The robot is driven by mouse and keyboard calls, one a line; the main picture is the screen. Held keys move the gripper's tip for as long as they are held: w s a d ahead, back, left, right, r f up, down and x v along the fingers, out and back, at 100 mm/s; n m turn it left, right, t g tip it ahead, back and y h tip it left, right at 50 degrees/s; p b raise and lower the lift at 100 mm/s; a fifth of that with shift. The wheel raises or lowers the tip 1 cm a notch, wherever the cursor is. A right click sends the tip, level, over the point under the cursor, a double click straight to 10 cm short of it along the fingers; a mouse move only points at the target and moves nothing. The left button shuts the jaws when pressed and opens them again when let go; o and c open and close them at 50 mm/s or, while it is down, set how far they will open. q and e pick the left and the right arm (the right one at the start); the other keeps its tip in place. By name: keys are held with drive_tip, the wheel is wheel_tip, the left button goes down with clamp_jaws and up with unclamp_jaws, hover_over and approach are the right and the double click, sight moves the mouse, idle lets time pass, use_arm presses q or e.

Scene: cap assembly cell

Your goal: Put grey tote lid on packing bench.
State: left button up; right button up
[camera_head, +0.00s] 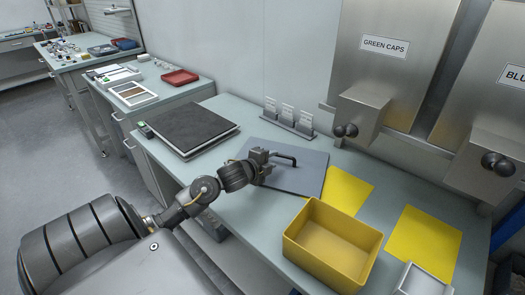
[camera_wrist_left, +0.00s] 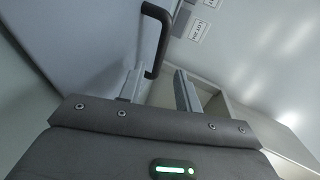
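The grey lid (camera_head: 310,182) is a flat grey panel with a black bar handle (camera_head: 287,157). It appears to lie flat on the pale packing bench (camera_head: 245,208), left of the yellow mats. My left gripper (camera_head: 268,161) is over the lid, at the handle's near-left end. In the left wrist view, the two fingers (camera_wrist_left: 158,88) stand apart, with the lower end of the handle (camera_wrist_left: 163,35) in front of the gap. Whether they touch the handle is not clear. The lid also fills the upper left there (camera_wrist_left: 85,45). My right gripper is not in view.
A yellow tote (camera_head: 330,245) stands open at the front of the bench. Yellow mats (camera_head: 348,190) (camera_head: 425,243) lie behind and right of it. A black-topped slab (camera_head: 190,128) is at left, card holders (camera_head: 288,123) at the wall. Steel cap dispensers (camera_head: 365,112) overhang the right side.

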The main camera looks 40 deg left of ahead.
use_arm(q)
drive_tip(key=v, duration=0.6)
drive_tip(key=shift+s, duration=0.35)
drive_tip(key=shift+s+d+r, duration=0.1)
drive_tip(key=shift+s+r, duration=0.05)
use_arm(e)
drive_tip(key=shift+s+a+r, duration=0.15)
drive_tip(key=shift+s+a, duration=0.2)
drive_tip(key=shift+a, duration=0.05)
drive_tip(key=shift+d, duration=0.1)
